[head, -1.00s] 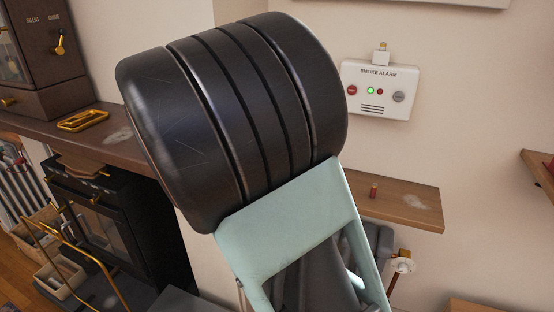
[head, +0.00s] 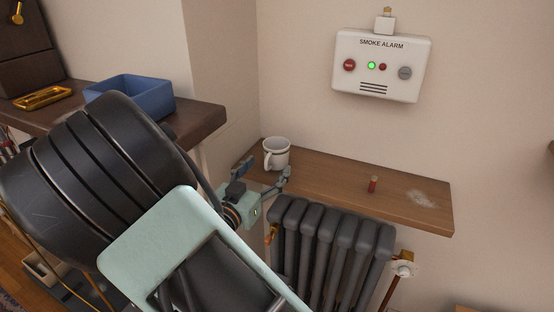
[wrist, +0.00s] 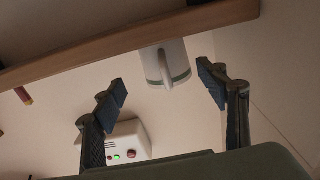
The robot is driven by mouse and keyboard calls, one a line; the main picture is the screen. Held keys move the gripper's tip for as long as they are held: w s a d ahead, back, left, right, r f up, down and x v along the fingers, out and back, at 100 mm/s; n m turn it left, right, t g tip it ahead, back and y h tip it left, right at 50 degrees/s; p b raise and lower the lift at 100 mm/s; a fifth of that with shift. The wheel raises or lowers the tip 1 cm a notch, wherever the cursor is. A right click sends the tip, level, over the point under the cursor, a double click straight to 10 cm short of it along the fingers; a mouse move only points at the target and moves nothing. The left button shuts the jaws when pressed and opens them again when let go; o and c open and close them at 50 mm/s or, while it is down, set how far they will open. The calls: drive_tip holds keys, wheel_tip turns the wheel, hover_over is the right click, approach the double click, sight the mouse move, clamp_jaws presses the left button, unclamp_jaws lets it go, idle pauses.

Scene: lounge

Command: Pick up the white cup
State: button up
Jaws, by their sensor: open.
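The white cup (head: 280,155) stands upright on the left end of a wooden wall shelf (head: 330,183), its handle on the left side. In the wrist view the picture is upside down, and the cup (wrist: 170,62) shows with its handle towards the camera and a dark band near its rim. My gripper (head: 262,172) is open and empty just in front of the cup. In the wrist view my gripper's fingers (wrist: 162,90) are spread wide, with the cup beyond and between them. The cup appears apart from both fingers.
A small red cylinder (head: 373,185) stands on the shelf right of the cup. A dark radiator (head: 330,235) is below the shelf. A smoke alarm (head: 381,66) is on the wall above. A blue box (head: 140,97) sits on the dark mantel at left.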

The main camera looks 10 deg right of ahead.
sight(271, 157)
drive_tip(key=x, duration=0.4)
drive_tip(key=b+x, duration=0.1)
drive_tip(key=x, duration=0.2)
drive_tip(key=shift+w+a, duration=0.1)
drive_tip(key=shift+w, duration=0.4)
drive_tip(key=shift+c, duration=0.2)
drive_tip(key=c, duration=1.3)
drive_tip(key=shift+c, duration=0.3)
drive_tip(key=shift+r, duration=0.2)
